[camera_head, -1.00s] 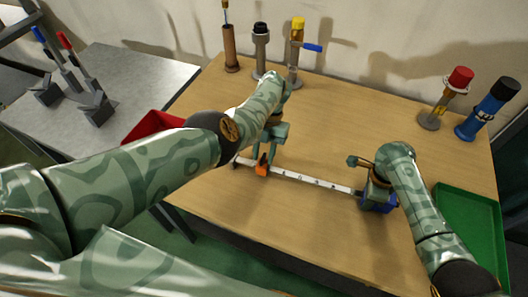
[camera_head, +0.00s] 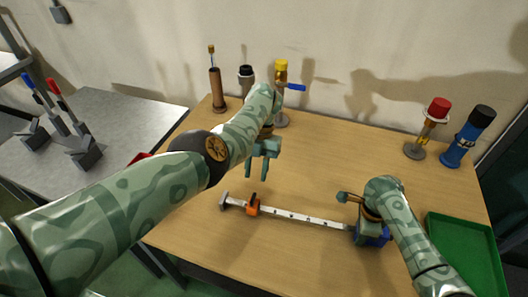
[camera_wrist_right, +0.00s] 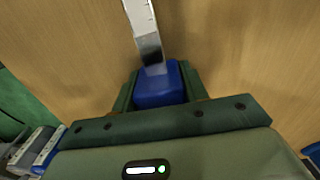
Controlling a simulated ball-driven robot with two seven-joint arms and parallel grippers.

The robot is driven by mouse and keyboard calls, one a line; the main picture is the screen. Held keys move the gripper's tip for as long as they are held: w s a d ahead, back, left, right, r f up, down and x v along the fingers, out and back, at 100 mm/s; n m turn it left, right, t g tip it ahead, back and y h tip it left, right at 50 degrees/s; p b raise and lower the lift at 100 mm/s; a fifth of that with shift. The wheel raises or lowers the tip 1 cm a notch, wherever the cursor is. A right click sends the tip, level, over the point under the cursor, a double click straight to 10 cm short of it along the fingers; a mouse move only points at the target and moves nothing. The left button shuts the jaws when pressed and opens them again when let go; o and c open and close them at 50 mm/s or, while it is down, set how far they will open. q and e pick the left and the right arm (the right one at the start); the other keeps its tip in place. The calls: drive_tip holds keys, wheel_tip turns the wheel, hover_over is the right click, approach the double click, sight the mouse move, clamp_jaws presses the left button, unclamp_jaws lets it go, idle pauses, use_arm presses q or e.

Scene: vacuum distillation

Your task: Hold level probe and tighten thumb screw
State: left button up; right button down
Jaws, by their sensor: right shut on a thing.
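The level probe is a white marked bar (camera_head: 300,217) lying across the wooden table, with a grey end piece at its left and a blue block (camera_head: 383,238) at its right. An orange collar with a small dark knob, seemingly the thumb screw (camera_head: 253,207), sits on the bar near its left end. My left gripper (camera_head: 257,178) is open and empty, its two fingers apart and pointing down, behind and above the collar. My right gripper (camera_wrist_right: 157,88) is shut on the blue block; in the wrist view the fingers flank this block and the bar runs away from it.
Several upright fittings stand along the table's back, including a yellow-topped one (camera_head: 281,95), a red-capped one (camera_head: 430,128) and a blue cylinder (camera_head: 468,137). A green tray (camera_head: 460,252) lies at right. A grey side table (camera_head: 120,100) stands left.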

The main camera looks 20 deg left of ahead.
drive_tip(key=c, duration=0.7)
unclamp_jaws()
wheel_tip(320, 180, up, 11)
drive_tip(key=shift+r, duration=0.5)
drive_tip(key=shift+f, duration=0.1)
